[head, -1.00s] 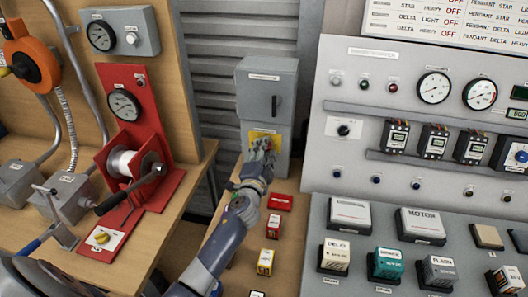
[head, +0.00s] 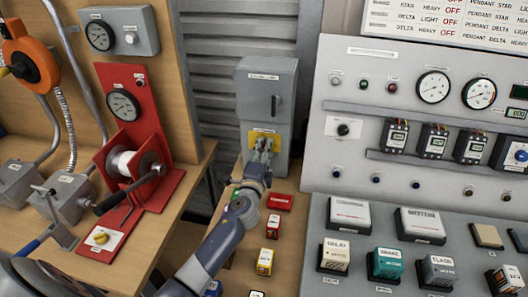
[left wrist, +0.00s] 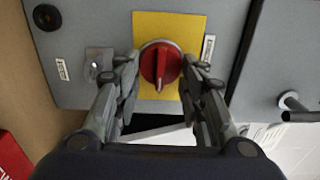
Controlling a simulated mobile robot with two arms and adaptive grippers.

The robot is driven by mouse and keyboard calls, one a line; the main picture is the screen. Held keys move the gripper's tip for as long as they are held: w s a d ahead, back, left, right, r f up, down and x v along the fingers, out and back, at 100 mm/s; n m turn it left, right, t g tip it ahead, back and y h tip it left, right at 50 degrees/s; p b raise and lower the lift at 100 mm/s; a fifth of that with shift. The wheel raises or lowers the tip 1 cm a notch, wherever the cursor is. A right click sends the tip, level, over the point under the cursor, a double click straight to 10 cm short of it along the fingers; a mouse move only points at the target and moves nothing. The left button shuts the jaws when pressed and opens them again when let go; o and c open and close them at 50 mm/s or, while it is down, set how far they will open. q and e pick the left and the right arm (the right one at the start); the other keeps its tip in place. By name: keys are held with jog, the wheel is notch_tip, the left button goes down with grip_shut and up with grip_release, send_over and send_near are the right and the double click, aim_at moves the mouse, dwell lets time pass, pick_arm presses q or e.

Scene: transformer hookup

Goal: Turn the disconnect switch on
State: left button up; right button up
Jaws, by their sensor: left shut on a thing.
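My left gripper (head: 263,146) is at the plate, shut on the red knob, with one finger on each side. The knob is hidden by the gripper in the head view. My right gripper is not in view.
A red winch stand (head: 150,110) rises to the left of my arm. Small labelled boxes, such as a red one (head: 280,202), lie beside my forearm. A grey meter panel (head: 400,70) and a console fill the right.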

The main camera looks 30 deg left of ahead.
pick_arm(q)
jog(key=shift+f, duration=0.1)
jog(key=o, duration=1)
jog(key=shift+s, duration=0.1)
jog(key=v, duration=1.2)
